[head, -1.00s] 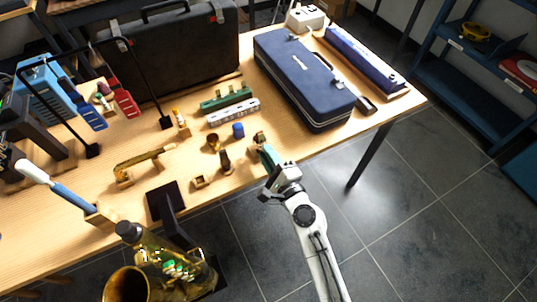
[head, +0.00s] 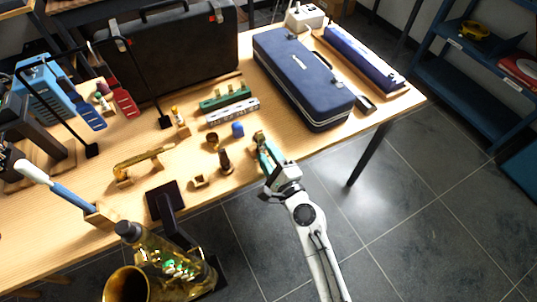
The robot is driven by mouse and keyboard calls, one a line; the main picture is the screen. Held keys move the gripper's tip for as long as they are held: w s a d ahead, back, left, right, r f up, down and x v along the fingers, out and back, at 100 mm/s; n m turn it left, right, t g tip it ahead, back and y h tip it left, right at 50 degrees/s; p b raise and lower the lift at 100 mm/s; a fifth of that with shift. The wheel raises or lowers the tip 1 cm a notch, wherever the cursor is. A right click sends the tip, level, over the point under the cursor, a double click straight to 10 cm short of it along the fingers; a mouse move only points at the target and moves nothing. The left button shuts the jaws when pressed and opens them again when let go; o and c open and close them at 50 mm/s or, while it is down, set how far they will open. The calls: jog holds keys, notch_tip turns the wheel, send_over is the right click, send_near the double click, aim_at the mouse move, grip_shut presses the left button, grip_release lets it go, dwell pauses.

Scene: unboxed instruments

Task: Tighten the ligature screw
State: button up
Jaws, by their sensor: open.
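My gripper (head: 267,153) is over the table's front edge, its greenish fingers pointing away from me. It is open, though its fingers look close together from this angle. Right at its fingertips is a small brown and gold piece (head: 258,136), partly hidden by the fingers. I cannot tell whether they touch it. A dark upright piece like a mouthpiece (head: 225,161) stands just left of the gripper. The ligature screw is too small to make out on either piece.
On the table (head: 60,238) are a small wooden block (head: 199,181), a blue cap (head: 238,130), a brass neck (head: 145,160) and a navy case (head: 303,80). A saxophone (head: 165,265) stands in front. Floor is clear at right.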

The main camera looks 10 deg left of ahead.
jog(key=b+v, duration=0.1)
jog(key=v, duration=1)
jog(key=shift+w, duration=0.1)
dwell(0.4)
jog(key=s+d+f+n+g+h, duration=0.2)
jog(key=s+d+n+g+h, duration=0.3)
jog(key=s+d, duration=0.7)
jog(key=s+d+f+n+g+h, duration=0.3)
jog(key=s+d+n+g+h, duration=0.2)
jog(key=s+d+n+g, duration=0.4)
jog(key=s+d+n, duration=0.2)
jog(key=s+d, duration=0.1)
jog(key=d, duration=0.2)
jog(key=shift+s, duration=0.35)
